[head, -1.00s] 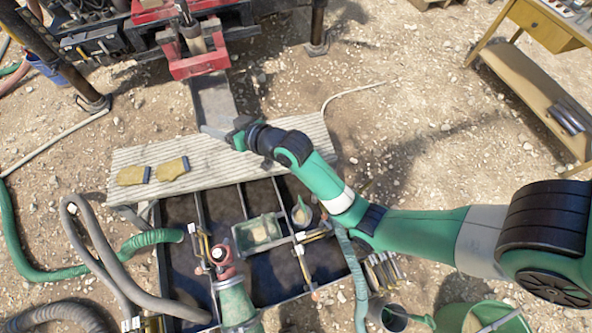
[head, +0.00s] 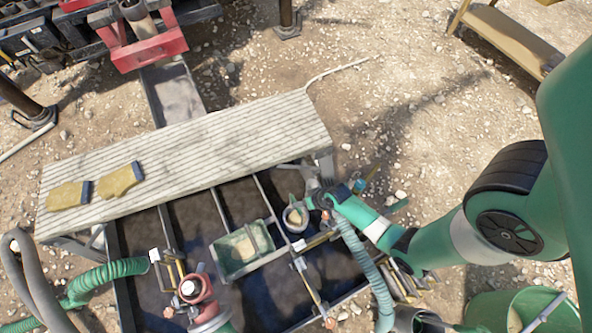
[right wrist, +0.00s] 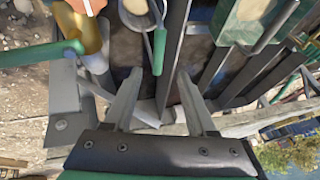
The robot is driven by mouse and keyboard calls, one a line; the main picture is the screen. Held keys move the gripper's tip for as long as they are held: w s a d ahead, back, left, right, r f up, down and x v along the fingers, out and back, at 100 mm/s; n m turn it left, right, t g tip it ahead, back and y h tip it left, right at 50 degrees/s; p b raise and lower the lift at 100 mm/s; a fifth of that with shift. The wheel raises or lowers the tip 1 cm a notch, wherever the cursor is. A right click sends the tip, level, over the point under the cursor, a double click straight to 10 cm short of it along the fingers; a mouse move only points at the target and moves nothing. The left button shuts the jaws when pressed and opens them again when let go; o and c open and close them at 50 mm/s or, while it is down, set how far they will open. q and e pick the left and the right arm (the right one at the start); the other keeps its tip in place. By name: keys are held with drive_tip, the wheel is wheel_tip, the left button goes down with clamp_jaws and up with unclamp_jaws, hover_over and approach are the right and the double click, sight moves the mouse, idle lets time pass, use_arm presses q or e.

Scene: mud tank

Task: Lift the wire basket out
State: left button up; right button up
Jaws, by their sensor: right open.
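No basket with clear wire mesh can be made out. A green open box (head: 242,250) with a pale block in it hangs in a compartment of the mud tank (head: 135,285); it also shows at the top of the right wrist view (right wrist: 258,22). A small grey pot (head: 296,218) with a green handle stands right of the box. My right gripper (head: 316,199) is beside this pot, above the tank's far right part. In the right wrist view its jaws (right wrist: 157,88) are apart and empty, pointing toward the tank dividers. My left gripper is not in view.
A ribbed bench (head: 190,160) with two yellow gloves (head: 95,187) runs along the tank's far side. Green hoses (head: 108,280) lie left and right of the tank. A red fitting (head: 196,288) stands at the front. A green bucket (head: 530,308) is at lower right.

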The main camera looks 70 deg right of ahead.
drive_tip(key=b+x, duration=0.2)
drive_tip(key=x, duration=0.1)
drive_tip(key=b+x, duration=0.1)
drive_tip(key=x, duration=0.2)
drive_tip(key=b+x, duration=0.2)
drive_tip(key=x, duration=0.1)
drive_tip(key=shift+s+a+f+b, duration=0.15)
drive_tip(key=shift+s+b, duration=0.2)
drive_tip(key=shift+w, duration=0.15)
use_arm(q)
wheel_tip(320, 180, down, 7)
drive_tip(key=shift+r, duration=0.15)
use_arm(e)
clamp_jaws()
idle(0.3)
